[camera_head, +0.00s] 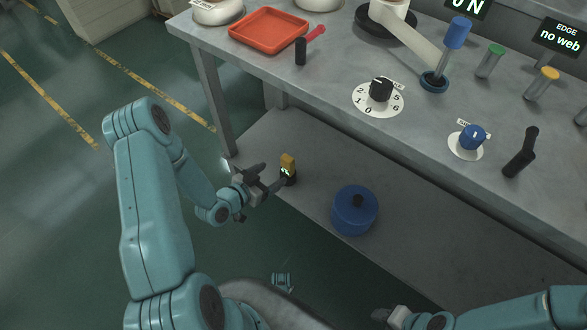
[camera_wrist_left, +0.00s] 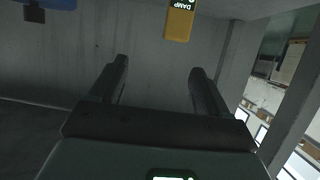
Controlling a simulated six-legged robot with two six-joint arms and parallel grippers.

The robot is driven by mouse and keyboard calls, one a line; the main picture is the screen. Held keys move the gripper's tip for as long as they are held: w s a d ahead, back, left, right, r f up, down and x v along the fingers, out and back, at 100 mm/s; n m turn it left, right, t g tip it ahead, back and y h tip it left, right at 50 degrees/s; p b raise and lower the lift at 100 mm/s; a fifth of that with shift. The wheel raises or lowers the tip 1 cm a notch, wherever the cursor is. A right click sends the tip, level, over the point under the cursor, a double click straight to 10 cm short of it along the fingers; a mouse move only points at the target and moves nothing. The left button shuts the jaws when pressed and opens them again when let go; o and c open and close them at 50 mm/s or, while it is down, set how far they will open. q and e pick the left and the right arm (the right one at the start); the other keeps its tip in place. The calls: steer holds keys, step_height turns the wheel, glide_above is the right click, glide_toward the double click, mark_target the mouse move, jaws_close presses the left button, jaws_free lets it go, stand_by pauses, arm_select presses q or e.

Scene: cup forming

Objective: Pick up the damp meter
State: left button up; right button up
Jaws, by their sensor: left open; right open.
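The damp meter (camera_head: 287,161) is a small yellow device with a dark lower part and a lit display. It stands on the grey lower shelf (camera_head: 320,165) under the bench. My left gripper (camera_head: 272,177) is open and empty just left of it, with its fingers toward it. In the left wrist view the meter (camera_wrist_left: 181,22) hangs at the top edge, partly cut off, beyond the two spread fingers (camera_wrist_left: 159,70) and nearer the right one. My right gripper (camera_head: 384,315) is open at the bottom edge, partly hidden, far from the meter.
A blue lidded pot (camera_head: 354,214) stands on the lower shelf to the right of the meter. A bench leg (camera_head: 212,100) rises behind my left gripper. The bench top above holds a red tray (camera_head: 268,31), a numbered dial (camera_head: 378,97) and a blue knob (camera_head: 472,136).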

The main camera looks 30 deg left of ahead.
mark_target(285, 166)
arm_select(q)
steer(key=shift+n+y, duration=0.3)
steer(key=shift+n, duration=0.1)
steer(key=w+f+b, duration=0.1)
steer(key=w+f, duration=0.1)
steer(key=w+f+b, duration=0.1)
steer(key=w+f, duration=0.1)
steer(key=w, duration=0.1)
steer(key=w+a+f+b, duration=0.1)
steer(key=w+f, duration=0.1)
steer(key=w, duration=0.1)
steer(key=shift+w+a+f+b, duration=0.1)
steer(key=shift+w+f+b, duration=0.05)
steer(key=shift+f+b, duration=0.25)
steer(key=b+x, duration=0.1)
steer(key=x, duration=0.3)
steer(key=shift+w+f+b, duration=0.1)
steer(key=shift+f+b, duration=0.25)
steer(key=shift+b, duration=0.05)
steer(key=shift+w, duration=0.45)
steer(key=c, duration=1.1)
